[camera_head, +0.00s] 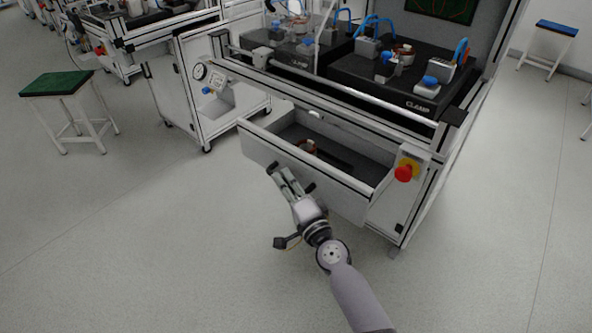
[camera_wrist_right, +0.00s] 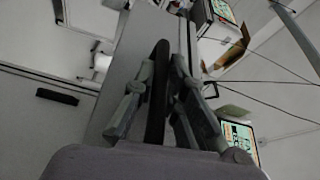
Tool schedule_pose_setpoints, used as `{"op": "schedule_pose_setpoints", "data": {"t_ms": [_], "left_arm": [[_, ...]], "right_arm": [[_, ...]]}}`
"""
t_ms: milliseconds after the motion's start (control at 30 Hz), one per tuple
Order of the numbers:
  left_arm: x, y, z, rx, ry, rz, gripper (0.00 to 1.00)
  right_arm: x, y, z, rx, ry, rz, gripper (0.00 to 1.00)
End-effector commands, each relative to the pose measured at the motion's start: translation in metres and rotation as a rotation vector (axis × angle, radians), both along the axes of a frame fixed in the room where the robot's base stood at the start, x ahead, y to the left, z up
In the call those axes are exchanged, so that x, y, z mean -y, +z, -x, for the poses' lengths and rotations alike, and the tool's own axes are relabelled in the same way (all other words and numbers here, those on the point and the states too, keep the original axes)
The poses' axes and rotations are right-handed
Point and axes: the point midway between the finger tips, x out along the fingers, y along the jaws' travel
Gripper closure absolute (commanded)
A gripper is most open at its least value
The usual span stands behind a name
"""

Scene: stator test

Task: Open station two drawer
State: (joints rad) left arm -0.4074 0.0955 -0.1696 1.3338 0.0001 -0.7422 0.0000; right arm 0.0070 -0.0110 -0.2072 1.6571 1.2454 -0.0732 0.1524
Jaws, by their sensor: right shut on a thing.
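The station drawer (camera_head: 330,188) stands pulled out from the front of the workstation, with its grey inside showing. In the right wrist view, the two fingers (camera_wrist_right: 160,95) are closed on either side of a dark upright-looking bar, the drawer handle (camera_wrist_right: 157,110). My left gripper is in neither view.
A red emergency button (camera_head: 403,173) on a yellow plate sits right of the drawer. Clamp fixtures (camera_head: 395,85) stand on the worktop above. A green-topped stool (camera_head: 57,84) is at the left. The floor before the drawer is clear.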

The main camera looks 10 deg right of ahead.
Motion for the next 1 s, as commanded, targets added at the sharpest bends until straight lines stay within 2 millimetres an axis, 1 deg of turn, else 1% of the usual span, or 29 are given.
{"op": "schedule_pose_setpoints", "data": {"t_ms": [33,200,533,567,600,867,1000], "left_arm": [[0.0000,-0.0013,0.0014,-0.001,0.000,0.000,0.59],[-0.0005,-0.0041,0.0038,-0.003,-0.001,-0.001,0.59],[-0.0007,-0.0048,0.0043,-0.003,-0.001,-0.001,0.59],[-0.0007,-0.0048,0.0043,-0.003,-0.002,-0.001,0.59],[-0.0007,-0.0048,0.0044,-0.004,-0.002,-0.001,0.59],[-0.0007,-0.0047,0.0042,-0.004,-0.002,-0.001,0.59],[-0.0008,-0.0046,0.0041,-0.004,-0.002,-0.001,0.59]], "right_arm": [[-0.0038,-0.0006,0.0031,-0.002,0.002,0.000,1.00],[-0.0086,-0.0014,0.0071,-0.003,-0.001,0.002,1.00],[-0.0089,-0.0017,0.0074,-0.003,-0.001,0.002,1.00],[-0.0089,-0.0016,0.0074,-0.003,-0.001,0.002,0.87],[-0.0089,-0.0016,0.0074,-0.003,-0.001,0.002,0.85],[-0.0088,-0.0007,0.0070,-0.001,0.000,0.001,0.68],[-0.0089,-0.0004,0.0070,0.000,0.000,0.001,0.68]]}}
